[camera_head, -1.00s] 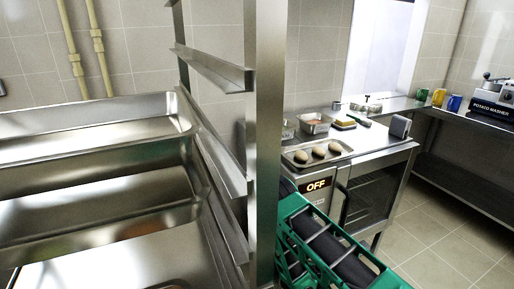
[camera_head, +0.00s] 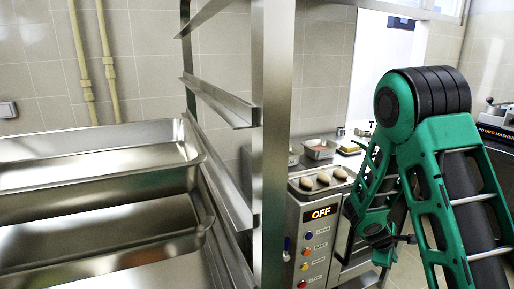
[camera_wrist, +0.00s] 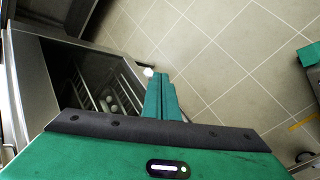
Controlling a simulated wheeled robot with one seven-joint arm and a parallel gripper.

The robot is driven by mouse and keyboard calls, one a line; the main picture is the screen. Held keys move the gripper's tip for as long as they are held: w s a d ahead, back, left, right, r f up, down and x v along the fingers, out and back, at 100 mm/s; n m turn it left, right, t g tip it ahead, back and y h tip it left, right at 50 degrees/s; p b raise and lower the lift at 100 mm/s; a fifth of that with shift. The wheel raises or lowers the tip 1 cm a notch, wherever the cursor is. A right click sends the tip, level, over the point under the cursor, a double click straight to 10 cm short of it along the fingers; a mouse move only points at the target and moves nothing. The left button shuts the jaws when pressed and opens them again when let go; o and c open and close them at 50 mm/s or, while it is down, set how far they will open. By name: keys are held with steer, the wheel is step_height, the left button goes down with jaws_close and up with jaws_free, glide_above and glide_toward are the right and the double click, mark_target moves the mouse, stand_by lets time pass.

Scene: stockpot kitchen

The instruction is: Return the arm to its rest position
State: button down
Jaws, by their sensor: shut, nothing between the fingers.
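My green arm (camera_head: 446,170) is bent at a high dark elbow joint on the right of the head view, its forearm hanging down in front of the oven. My gripper (camera_wrist: 162,97) shows in the wrist view as two green fingers pressed together with nothing between them, above the tiled floor. The fingertips cannot be made out in the head view.
An oven (camera_head: 318,233) with an "OFF" display stands behind the arm, bearing a tray (camera_head: 300,186) of potatoes. Its dark rack interior (camera_wrist: 95,85) is left of my gripper. A steel rack post (camera_head: 273,150) and large pans (camera_head: 95,150) are left.

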steer(key=s+a+r+m+g+y, duration=0.1)
steer(key=s+r+m, duration=0.4)
steer(key=s, duration=0.6)
steer(key=s+a+r+m+g+y, duration=0.1)
steer(key=s+r+m, duration=0.5)
steer(key=s, duration=0.6)
steer(key=s+a+r+m+g+y, duration=0.1)
steer(key=s+a+r+m+y, duration=0.1)
steer(key=s+r+m+y, duration=0.3)
steer(key=s+r+m, duration=0.1)
steer(key=s+r, duration=0.3)
steer(key=s, duration=0.2)
steer(key=shift+s+a+g, duration=0.2)
steer(key=shift+a+g, duration=0.05)
steer(key=shift+g, duration=0.15)
steer(key=shift+w+f, duration=0.1)
steer(key=shift+w+f, duration=0.2)
steer(key=shift+w, duration=0.3)
